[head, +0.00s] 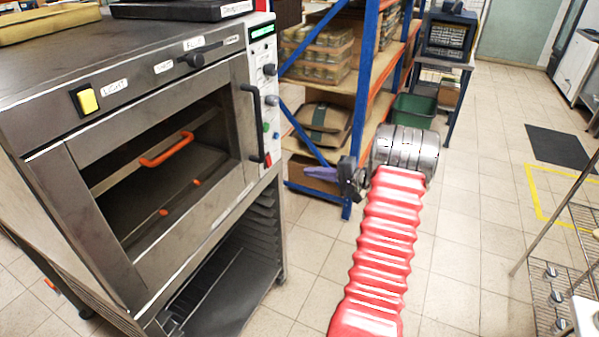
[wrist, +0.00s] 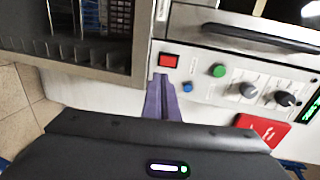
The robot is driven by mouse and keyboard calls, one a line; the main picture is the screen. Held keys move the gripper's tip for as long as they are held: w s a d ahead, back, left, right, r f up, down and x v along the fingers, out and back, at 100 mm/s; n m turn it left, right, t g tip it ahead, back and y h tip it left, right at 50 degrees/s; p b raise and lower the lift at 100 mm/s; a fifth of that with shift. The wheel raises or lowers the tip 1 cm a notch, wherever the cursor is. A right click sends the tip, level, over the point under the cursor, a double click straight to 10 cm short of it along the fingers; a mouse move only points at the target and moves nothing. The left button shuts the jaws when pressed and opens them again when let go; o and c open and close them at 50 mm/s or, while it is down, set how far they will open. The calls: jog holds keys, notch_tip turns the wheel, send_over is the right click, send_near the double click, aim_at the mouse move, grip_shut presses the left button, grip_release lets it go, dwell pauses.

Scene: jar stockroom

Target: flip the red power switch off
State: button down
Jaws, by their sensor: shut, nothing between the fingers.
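The red power switch (wrist: 168,60) is a small red square at one end of the oven's control panel in the wrist view. In the head view it is a small red spot (head: 267,160) low on the panel. Whether it is on or off cannot be told. My gripper (wrist: 162,80) has purple fingers, shut and empty, with the tips just below the switch in the wrist picture. Whether they touch it cannot be told. In the head view my gripper (head: 312,173) points left towards the lower panel, with a gap between in the picture.
The panel also holds a green button (wrist: 217,70), a blue button (wrist: 187,87), grey knobs (wrist: 248,90) and a display (head: 262,32). A red card (wrist: 262,128) lies beside the panel. The oven door handle (head: 252,122) is close by. A blue shelf rack (head: 347,150) stands behind my gripper.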

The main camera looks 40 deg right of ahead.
aim_at(269, 161)
jog(key=x, duration=1.3)
jog(key=shift+w, duration=0.1)
